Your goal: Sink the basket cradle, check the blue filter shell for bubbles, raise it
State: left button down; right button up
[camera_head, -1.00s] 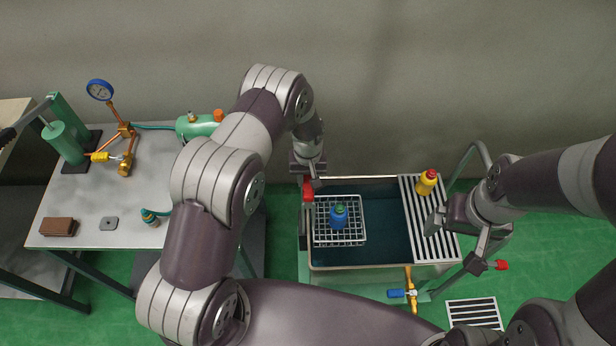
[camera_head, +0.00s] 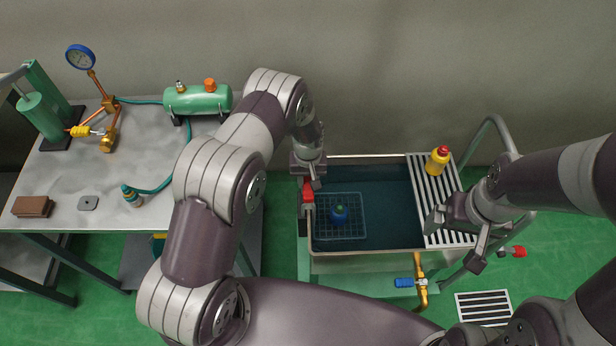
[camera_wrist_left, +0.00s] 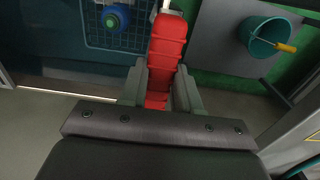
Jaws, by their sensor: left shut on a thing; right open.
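My left gripper (camera_head: 309,184) is shut on the red handle (camera_head: 308,194) at the left wall of the tank (camera_head: 370,262). The left wrist view also shows the red handle (camera_wrist_left: 165,45) between the fingers. The wire basket cradle (camera_head: 357,231) lies under the dark water at the tank's left side, tinted blue. The blue filter shell (camera_head: 339,217) with its green top sits in the basket. I cannot make out any bubbles. My right gripper (camera_head: 457,244) is open and empty by the slatted rack's front end.
A yellow bottle with a red cap (camera_head: 437,161) stands on the slatted rack (camera_head: 431,186) right of the water. A blue-handled tap (camera_head: 404,283) is on the tank's front. The bench (camera_head: 70,175) at left holds a gauge (camera_head: 80,57) and green cylinder (camera_head: 198,99). A teal bucket (camera_wrist_left: 260,40) is on the lower shelf.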

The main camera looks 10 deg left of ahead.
pick_arm(q)
notch_tip(320, 180, down, 3)
jog(key=shift+f+b, duration=0.2)
jog(key=shift+b, duration=0.7)
jog(key=shift+s, duration=0.15)
pick_arm(e)
notch_tip(320, 180, down, 3)
jog(key=shift+s+r, duration=0.1)
jog(key=shift+s, duration=0.05)
pick_arm(q)
jog(key=c, duration=1)
grip_release()
jog(key=shift+o, duration=1)
jog(key=shift+w+f, duration=0.1)
jog(key=shift+w, duration=0.1)
jog(key=shift+r, duration=0.5)
notch_tip(320, 180, up, 12)
jog(key=shift+f+b, duration=0.15)
jog(key=shift+b, duration=0.5)
pick_arm(e)
jog(key=shift+f, duration=0.7)
